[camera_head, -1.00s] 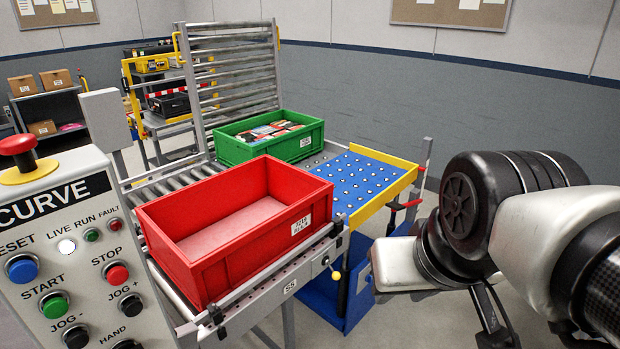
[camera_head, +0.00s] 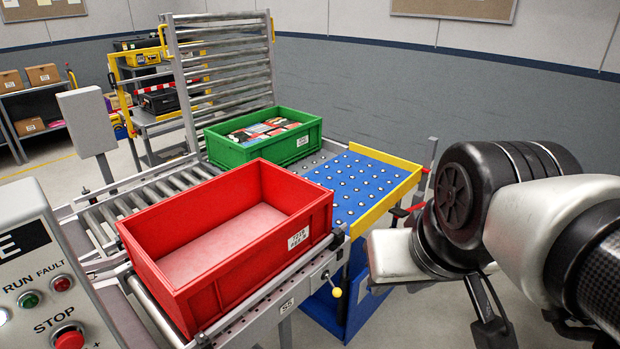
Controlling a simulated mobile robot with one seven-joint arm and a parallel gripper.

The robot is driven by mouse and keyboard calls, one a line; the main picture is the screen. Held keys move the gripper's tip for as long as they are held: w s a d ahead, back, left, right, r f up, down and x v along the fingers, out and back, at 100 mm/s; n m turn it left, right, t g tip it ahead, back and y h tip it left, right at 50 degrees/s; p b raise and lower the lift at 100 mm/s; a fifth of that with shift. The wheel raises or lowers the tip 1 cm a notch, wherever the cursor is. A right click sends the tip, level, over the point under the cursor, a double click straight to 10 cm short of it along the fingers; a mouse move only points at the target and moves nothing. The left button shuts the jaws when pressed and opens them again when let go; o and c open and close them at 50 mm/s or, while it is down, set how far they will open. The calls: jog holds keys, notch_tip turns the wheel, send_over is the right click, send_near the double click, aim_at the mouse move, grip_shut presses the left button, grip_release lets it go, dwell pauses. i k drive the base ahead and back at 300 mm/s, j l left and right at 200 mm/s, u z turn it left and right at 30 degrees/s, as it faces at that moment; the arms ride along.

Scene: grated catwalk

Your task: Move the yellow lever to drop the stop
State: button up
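The lever is a short rod with a small yellow ball knob (camera_head: 336,292), hanging below the near right corner of the roller conveyor, beside a label reading S5. A red crate (camera_head: 225,262) sits on the conveyor just left of the lever and looks empty. I cannot make out which part is the stop. My arm fills the right side of the view, well to the right of the lever. Its black and white links show, but I cannot make out gripper fingers. Nothing of my arm touches the lever.
A green crate (camera_head: 262,138) with packets stands behind the red one. A blue ball-transfer table (camera_head: 350,180) with a yellow edge is on the right. A grey control panel (camera_head: 45,285) stands at the lower left. Floor shows clear at the lower middle right.

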aim_at(336, 292)
jog(key=k, duration=1)
jog(key=i+l+u, duration=0.3)
jog(key=i+l, duration=0.45)
jog(key=i, duration=0.15)
